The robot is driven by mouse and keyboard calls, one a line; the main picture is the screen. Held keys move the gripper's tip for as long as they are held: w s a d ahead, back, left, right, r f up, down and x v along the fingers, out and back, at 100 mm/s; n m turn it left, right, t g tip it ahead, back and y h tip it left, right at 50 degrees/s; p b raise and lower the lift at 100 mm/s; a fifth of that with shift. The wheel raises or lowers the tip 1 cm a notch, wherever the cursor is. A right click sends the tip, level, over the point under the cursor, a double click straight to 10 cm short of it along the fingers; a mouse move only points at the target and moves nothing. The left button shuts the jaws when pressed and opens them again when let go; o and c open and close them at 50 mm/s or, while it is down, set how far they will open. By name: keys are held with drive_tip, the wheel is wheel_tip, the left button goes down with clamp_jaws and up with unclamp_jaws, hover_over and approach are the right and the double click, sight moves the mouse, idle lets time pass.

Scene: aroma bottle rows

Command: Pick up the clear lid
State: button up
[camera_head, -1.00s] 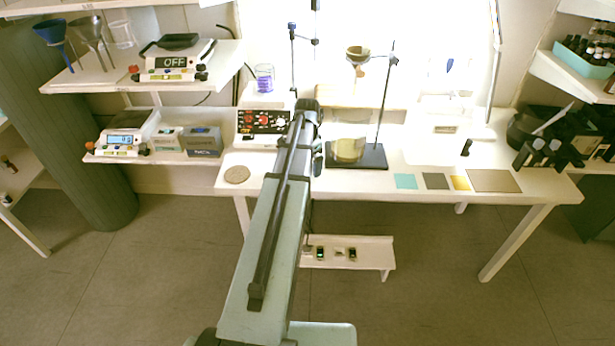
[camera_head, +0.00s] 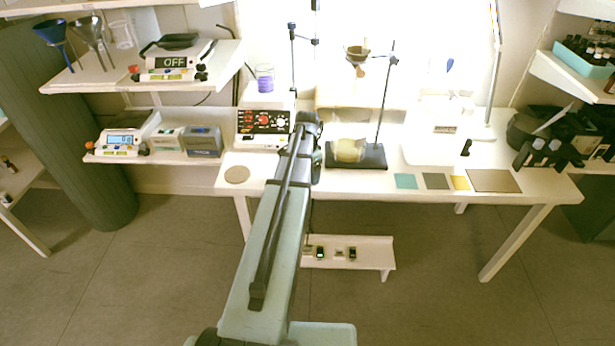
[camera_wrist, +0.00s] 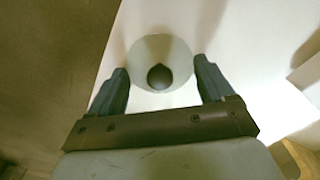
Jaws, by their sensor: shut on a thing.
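In the wrist view, the clear lid (camera_wrist: 146,52) is a round, see-through disc with a dark round knob (camera_wrist: 160,77) at its middle. My gripper (camera_wrist: 160,78) has one finger on each side of the lid and is shut on it. The exact contact at the rim is hard to make out. A pale surface shows around and through the lid. In the head view, my arm reaches to the table near the control box, and the gripper and lid cannot be made out there.
A black-and-red control box (camera_head: 263,122) stands left of my arm's end. To its right are a glass vessel (camera_head: 348,150) on a dark stand base (camera_head: 372,160) with an upright rod. A round cork mat (camera_head: 237,174) lies at the table's front left. Coloured squares lie at the front right.

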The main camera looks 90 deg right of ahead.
drive_tip(key=shift+c, duration=0.5)
